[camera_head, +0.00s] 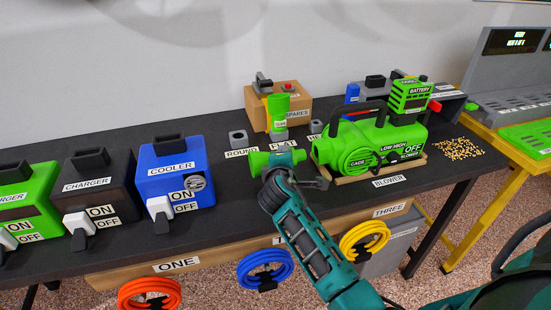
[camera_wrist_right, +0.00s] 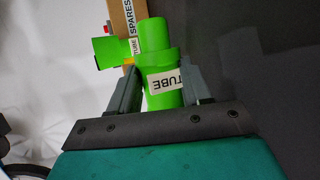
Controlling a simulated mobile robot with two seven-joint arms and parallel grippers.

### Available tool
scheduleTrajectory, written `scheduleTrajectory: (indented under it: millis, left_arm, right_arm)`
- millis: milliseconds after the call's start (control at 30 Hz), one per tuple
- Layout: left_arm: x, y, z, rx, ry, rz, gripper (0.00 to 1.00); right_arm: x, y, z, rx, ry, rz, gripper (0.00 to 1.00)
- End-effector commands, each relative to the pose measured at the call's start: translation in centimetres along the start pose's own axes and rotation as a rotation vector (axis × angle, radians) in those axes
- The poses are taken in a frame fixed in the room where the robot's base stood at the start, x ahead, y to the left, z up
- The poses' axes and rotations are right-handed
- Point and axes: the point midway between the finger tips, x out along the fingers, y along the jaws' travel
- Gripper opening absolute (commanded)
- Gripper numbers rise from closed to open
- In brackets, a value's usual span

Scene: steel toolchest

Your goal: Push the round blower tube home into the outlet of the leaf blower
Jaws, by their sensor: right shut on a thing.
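The green round blower tube (camera_head: 259,163) is held roughly level above the table, just left of the leaf blower (camera_head: 372,142). My right gripper (camera_head: 279,169) is shut on it, and the right wrist view shows the labelled tube (camera_wrist_right: 160,98) between both fingers (camera_wrist_right: 161,88). The tube's right end is close to the blower's left side, where the outlet (camera_head: 317,150) faces it. They look apart, but the gripper partly hides this gap. A second green tube (camera_head: 279,110) stands upright behind, and it also shows in the wrist view (camera_wrist_right: 108,48). My left gripper is not in view.
Behind are the cardboard SPARES box (camera_head: 289,97) and the ROUND stand (camera_head: 238,138). The blue cooler (camera_head: 174,168) and dark charger (camera_head: 92,188) stand to the left. Small yellow pellets (camera_head: 459,148) lie right of the blower. Coiled hoses hang at the table's front.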

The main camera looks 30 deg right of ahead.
Motion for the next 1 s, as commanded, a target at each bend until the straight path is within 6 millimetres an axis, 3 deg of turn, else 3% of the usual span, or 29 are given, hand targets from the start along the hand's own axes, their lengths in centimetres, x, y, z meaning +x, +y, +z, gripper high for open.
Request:
scheduleTrajectory:
  millis: [300, 1000]
  left_arm:
    - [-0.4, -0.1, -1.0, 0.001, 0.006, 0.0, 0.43]
    - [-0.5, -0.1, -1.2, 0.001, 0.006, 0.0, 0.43]
  right_arm:
    - [0.6, 0.0, 1.7, 0.0, 0.0, 0.0, 0.06]
    - [0.6, 0.1, 1.8, 0.003, 0.001, 0.005, 0.06]
